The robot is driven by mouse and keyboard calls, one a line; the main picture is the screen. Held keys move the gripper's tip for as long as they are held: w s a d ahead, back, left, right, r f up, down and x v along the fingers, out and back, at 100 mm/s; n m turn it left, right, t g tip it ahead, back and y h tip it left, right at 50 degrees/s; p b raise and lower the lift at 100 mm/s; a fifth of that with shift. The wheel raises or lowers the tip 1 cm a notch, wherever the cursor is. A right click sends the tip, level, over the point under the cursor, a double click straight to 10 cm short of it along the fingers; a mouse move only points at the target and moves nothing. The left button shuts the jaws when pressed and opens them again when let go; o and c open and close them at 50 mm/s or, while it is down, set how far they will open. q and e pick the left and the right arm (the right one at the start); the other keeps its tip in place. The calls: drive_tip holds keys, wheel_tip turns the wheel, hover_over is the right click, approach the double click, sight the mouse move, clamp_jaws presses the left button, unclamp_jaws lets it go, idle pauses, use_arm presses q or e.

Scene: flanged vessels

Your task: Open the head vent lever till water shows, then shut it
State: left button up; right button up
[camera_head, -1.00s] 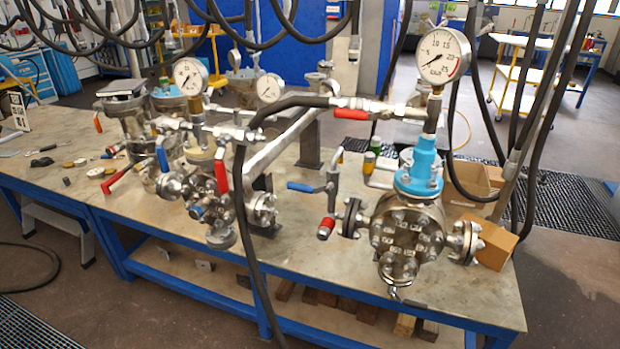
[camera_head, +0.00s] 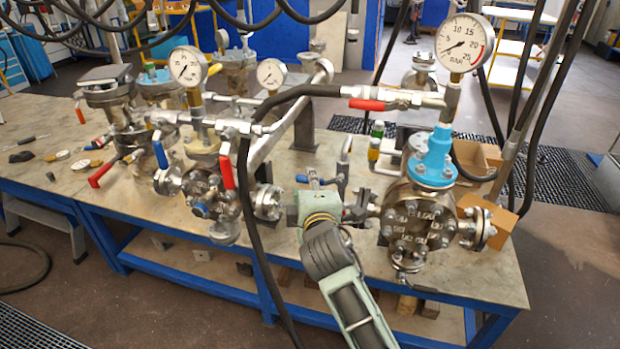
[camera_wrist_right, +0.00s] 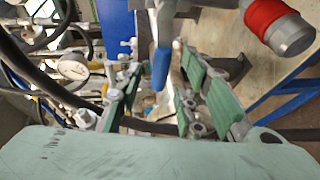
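The flanged vessel (camera_head: 412,225) on the right has a light-blue neck (camera_head: 432,160) and a pressure gauge (camera_head: 462,45) above it. Beside it, to its left, is a small valve with a blue lever (camera_head: 302,179); in the right wrist view the lever (camera_wrist_right: 161,68) shows between my fingers, apparently untouched. The valve's red-collared outlet (camera_wrist_right: 272,17) shows at top right there and is hidden in the head view. My right gripper (camera_head: 320,188) is at this valve, open, its green-padded fingers (camera_wrist_right: 165,85) apart. I see no water. My left gripper is out of view.
A red lever (camera_head: 367,105) sits on the hose fitting above. A black hose (camera_head: 243,190) hangs in front of the bench, left of my right arm. More vessels with red and blue levers stand left. A cardboard box (camera_head: 480,160) is behind the right vessel.

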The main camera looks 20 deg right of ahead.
drive_tip(key=shift+x, duration=1.65)
drive_tip(key=shift+f, duration=0.1)
clamp_jaws()
